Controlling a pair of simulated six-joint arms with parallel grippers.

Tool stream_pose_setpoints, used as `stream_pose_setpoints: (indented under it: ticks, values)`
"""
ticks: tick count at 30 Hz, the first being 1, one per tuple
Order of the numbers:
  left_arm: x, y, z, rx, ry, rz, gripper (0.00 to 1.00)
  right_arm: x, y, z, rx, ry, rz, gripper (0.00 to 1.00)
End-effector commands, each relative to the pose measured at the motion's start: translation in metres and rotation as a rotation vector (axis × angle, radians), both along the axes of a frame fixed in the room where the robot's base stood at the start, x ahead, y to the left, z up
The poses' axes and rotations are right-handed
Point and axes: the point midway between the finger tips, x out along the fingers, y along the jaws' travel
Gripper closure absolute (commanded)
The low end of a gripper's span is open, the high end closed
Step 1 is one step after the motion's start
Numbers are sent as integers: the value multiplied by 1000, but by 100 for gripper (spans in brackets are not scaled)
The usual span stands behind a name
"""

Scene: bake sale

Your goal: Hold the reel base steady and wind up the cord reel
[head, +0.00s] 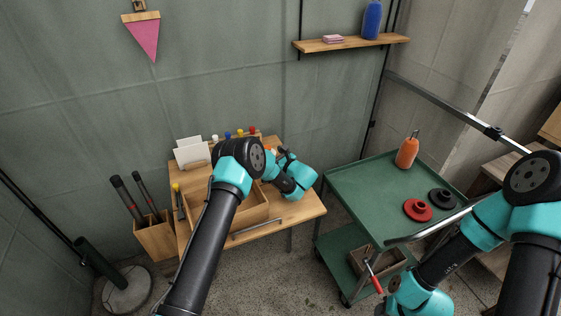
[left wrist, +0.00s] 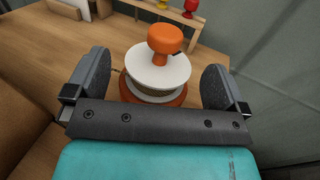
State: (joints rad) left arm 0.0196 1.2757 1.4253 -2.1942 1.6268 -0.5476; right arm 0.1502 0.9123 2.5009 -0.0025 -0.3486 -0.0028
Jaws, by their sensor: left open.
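The cord reel (left wrist: 158,75) stands upright on the wooden table in the left wrist view. It has an orange knob (left wrist: 165,40) on top, white discs, and an orange base (left wrist: 128,90). My left gripper (left wrist: 157,78) is open, with one finger on each side of the reel and gaps beside it. In the head view my left gripper (head: 284,154) is over the back right of the table, and mostly hides the reel. My right arm is at the right by the green cart; its gripper fingers are not in view.
The wooden table (head: 300,212) holds a wooden tray (head: 255,211), a card holder and several coloured pegs at the back. A green cart (head: 350,190) at the right carries an orange bottle (head: 407,150), a red disc (head: 417,210) and a black disc (head: 442,197).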

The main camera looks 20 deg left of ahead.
Motion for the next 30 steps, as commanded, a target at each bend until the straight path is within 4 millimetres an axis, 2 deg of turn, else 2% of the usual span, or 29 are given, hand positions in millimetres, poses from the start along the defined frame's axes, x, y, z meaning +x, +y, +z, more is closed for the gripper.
stream_pose_setpoints:
  ticks: [3,7,18,30]
  values:
    - [8,15,0,0,-1,3,0,0,0,0,0,0,0,57]
    - [13,24,0,1,0,1,0,0,0,0,0,0,0,57]
    - [15,27,0,0,0,0,0,0,0,0,0,0,0,57]
    - [15,27,0,0,0,0,38,0,0,0,0,0,0,57]
